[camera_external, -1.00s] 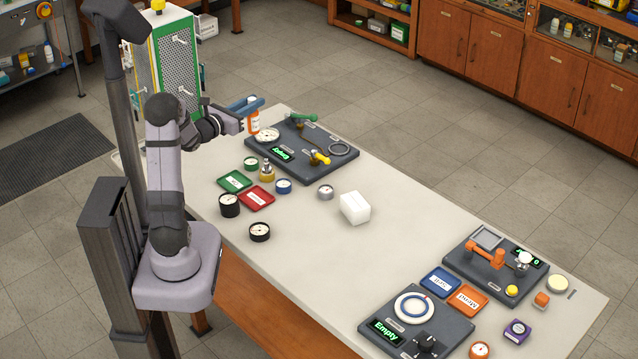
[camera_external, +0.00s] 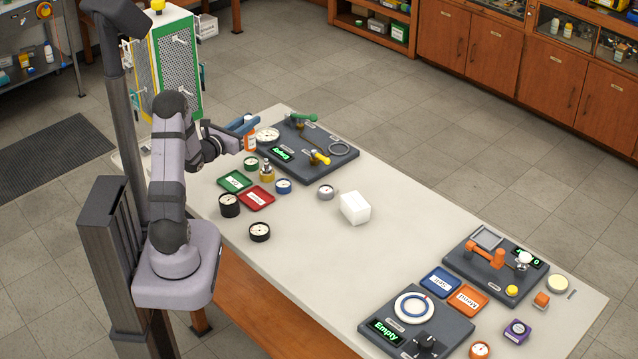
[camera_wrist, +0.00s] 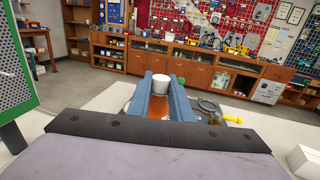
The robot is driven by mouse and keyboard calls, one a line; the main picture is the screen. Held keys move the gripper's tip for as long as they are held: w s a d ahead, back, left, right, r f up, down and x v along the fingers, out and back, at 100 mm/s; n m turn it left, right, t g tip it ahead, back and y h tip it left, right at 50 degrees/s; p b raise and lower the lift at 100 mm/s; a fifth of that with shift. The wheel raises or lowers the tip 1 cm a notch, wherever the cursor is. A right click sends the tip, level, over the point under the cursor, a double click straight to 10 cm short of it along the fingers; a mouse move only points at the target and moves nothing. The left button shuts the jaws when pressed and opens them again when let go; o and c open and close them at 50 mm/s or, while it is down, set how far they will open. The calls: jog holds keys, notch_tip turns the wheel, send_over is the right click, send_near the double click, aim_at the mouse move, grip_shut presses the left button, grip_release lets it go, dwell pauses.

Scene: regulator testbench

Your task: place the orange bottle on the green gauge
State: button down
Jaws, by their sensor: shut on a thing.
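My gripper (camera_external: 247,126) is shut on the orange bottle (camera_external: 250,142), which it holds upright above the left end of the table, beside the upper left board. In the wrist view the bottle's white cap (camera_wrist: 160,84) and part of its orange body (camera_wrist: 158,108) show between the two blue fingers of my gripper (camera_wrist: 161,92). The green gauge (camera_external: 251,163), a small round dial with a green rim, lies on the table just below the bottle in the external view. It does not show in the wrist view. The gap between bottle and gauge is hard to judge.
The dark board (camera_external: 325,170) with a white dial, green and yellow handles stands close to the right. A brass-based regulator (camera_external: 267,171), a blue gauge (camera_external: 283,186), and green (camera_external: 235,181) and red (camera_external: 257,198) trays are near.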

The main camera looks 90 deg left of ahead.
jog(key=shift+f, duration=0.1)
jog(key=shift+f+p, duration=0.3)
jog(key=shift+f, duration=1.65)
jog(key=shift+f, duration=0.2)
jog(key=c, duration=1.6)
grip_release()
jog(key=shift+r, duration=0.25)
